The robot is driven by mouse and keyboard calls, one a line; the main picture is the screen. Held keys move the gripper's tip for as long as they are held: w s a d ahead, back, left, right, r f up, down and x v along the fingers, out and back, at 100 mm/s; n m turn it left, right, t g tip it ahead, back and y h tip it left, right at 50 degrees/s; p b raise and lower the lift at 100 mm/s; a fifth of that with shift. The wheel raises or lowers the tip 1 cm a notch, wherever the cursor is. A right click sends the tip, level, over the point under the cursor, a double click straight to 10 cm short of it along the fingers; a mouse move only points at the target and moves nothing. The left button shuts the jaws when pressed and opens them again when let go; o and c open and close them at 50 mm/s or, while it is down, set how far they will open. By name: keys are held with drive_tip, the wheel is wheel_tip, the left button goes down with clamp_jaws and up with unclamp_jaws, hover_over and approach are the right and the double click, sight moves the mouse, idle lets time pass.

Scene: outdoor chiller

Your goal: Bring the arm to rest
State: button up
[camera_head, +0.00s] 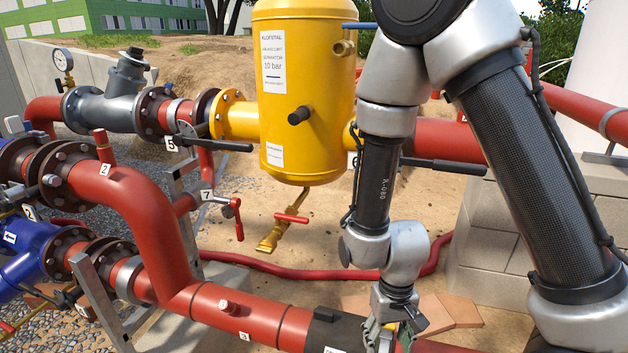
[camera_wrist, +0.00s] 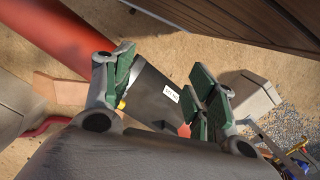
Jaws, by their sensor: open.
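My arm comes down from the top of the head view, its links in front of the pipework. My gripper (camera_head: 388,338) hangs at the bottom of that view, over the red pipe; its tips are partly cut off by the frame edge. In the wrist view my gripper (camera_wrist: 165,92) is open, with green pads on both fingers. Between and beyond the fingers shows a dark sleeve (camera_wrist: 157,98) with a white label, on the red pipe (camera_wrist: 62,35). I see nothing held. I cannot tell how far the sleeve is from the fingers.
A yellow separator tank (camera_head: 305,130) stands left of my arm, with a black-handled lever (camera_head: 445,166) behind the arm. A block wall (camera_head: 500,240) is at the right. Red pipes with valves and a gauge (camera_head: 63,60) fill the left. Sandy ground lies behind.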

drive_tip(key=d+r+t, duration=0.2)
drive_tip(key=d+r, duration=0.5)
drive_tip(key=r, duration=0.4)
drive_tip(key=s+d+r+m+t, duration=0.1)
drive_tip(key=d+r+t, duration=0.1)
drive_tip(key=d+r, duration=0.5)
drive_tip(key=s+d+r+t, duration=0.1)
drive_tip(key=d+r, duration=0.6)
drive_tip(key=r, duration=0.8)
drive_tip(key=shift+r+t, duration=0.35)
drive_tip(key=shift+t, duration=0.05)
